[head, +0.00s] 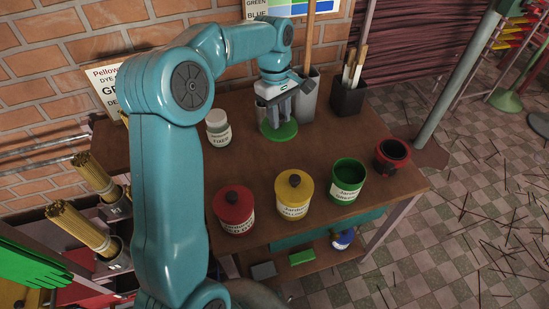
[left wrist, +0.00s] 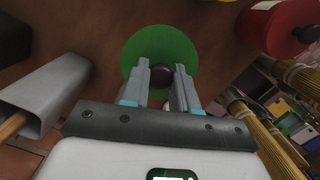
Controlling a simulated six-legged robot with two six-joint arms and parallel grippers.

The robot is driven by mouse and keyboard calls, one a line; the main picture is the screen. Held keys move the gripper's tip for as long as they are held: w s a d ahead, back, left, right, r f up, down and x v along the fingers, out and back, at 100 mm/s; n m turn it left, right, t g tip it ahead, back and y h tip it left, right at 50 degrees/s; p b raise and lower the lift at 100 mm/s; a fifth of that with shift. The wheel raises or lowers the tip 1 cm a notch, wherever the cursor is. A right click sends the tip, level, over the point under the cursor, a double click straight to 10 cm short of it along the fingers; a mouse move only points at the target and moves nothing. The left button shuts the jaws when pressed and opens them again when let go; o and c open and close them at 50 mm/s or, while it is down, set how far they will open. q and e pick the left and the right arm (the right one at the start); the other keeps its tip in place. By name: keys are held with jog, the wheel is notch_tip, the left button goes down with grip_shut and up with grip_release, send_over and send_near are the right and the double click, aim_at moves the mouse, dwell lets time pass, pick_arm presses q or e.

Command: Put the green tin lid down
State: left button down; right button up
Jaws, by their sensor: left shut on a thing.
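The green tin lid (head: 279,131) is a flat green disc with a dark knob, at the back middle of the table. My left gripper (head: 278,112) points down over it, shut on the knob. In the left wrist view the green disc (left wrist: 150,42) lies beyond the fingers (left wrist: 162,78), which sit either side of the knob. I cannot tell whether the lid touches the tabletop. The green tin (head: 347,181) stands lidless at the front right of the table. My right gripper is not in view.
Lidded red (head: 234,210) and yellow (head: 294,195) tins stand along the front edge, a dark red pot (head: 392,156) at the right. A white jar (head: 218,128) is left of the lid; grey (head: 306,98) and black (head: 348,98) holders stand behind. The middle of the tabletop (head: 260,160) is clear.

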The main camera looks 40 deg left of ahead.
pick_arm(q)
notch_tip(320, 180, down, 15)
jog(key=shift+b, duration=0.35)
jog(key=shift+a+f, duration=0.1)
jog(key=shift+f, duration=0.1)
jog(key=c, duration=0.9)
grip_release()
jog(key=shift+o, duration=0.2)
jog(key=shift+r, duration=0.15)
jog(key=r, duration=0.4)
jog(key=a+r, duration=0.1)
jog(key=r, duration=0.7)
jog(key=shift+a+p, duration=0.2)
jog(key=shift+p, duration=0.1)
jog(key=shift+r, duration=0.1)
